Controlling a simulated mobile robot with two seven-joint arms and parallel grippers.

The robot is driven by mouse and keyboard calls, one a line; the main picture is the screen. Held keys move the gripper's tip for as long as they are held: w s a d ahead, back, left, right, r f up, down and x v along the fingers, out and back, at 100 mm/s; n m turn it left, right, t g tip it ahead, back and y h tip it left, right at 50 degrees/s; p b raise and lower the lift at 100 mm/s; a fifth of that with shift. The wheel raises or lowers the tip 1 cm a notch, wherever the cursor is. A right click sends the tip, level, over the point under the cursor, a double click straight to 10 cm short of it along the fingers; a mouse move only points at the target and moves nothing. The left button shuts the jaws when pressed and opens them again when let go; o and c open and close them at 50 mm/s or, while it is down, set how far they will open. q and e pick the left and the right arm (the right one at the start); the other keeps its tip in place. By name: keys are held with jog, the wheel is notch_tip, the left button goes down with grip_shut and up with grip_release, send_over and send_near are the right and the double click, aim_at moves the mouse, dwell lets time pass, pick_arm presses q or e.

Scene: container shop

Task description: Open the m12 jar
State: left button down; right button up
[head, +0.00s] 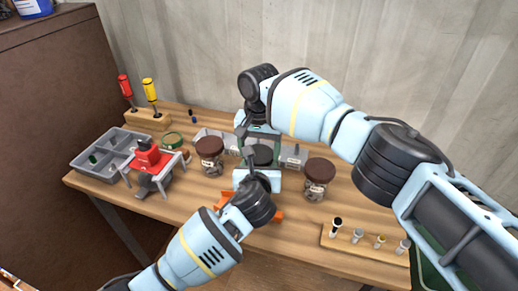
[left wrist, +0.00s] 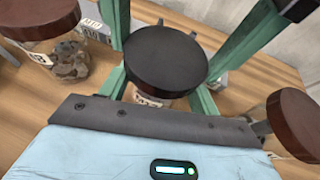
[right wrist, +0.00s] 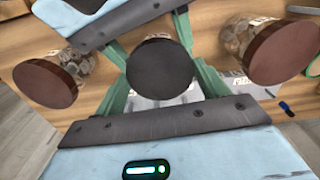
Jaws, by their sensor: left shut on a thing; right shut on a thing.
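A glass jar (left wrist: 150,98) with a black lid (left wrist: 165,62) stands between two brown-lidded jars; I cannot read its label. The black lid also shows in the head view (head: 260,155) and right wrist view (right wrist: 161,76), over the jar mouth. My left gripper (head: 259,172) comes from the front and is shut around the jar body. My right gripper (head: 262,140) comes from behind and is shut at the lid. The fingers of both cross close to each other, and the lid hides their exact contact. I cannot see a gap between lid and jar.
Brown-lidded jars stand close on the left (head: 209,155) and right (head: 318,178). Grey labelled bins (head: 292,157) sit behind. An orange object (head: 224,200) lies partly under my left gripper. A red tool (head: 147,155), grey tray (head: 88,160), screwdriver block (head: 147,120) and bolt rack (head: 360,248) stand further out.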

jog(key=n, duration=0.5)
jog(key=shift+n, duration=0.4)
jog(key=o, duration=1.1)
jog(key=shift+c, duration=0.2)
jog(key=shift+r, duration=0.1)
jog(key=shift+r, duration=2.2)
jog(key=shift+c, duration=0.3)
